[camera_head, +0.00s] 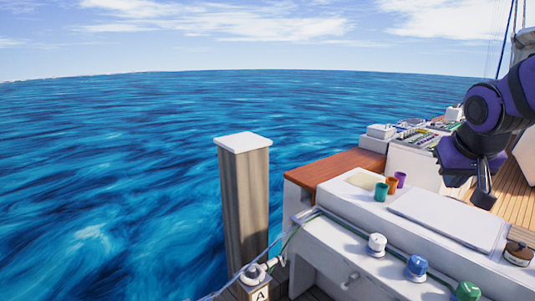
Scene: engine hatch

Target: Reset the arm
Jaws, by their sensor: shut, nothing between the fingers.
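My gripper (482,190) is at the right of the head view, at the end of my purple and black arm (484,125). It points down and is shut with nothing in it. It hangs in front of the wooden deck, apart from the things on the white surfaces as far as this one view shows.
A white hatch (450,218) lies below my gripper. Green, orange and purple cups (391,185) stand to its left. White, blue and green knobs (417,267) and a brown one (519,253) line the front. A wooden post (243,200) rises at the left, with open water beyond.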

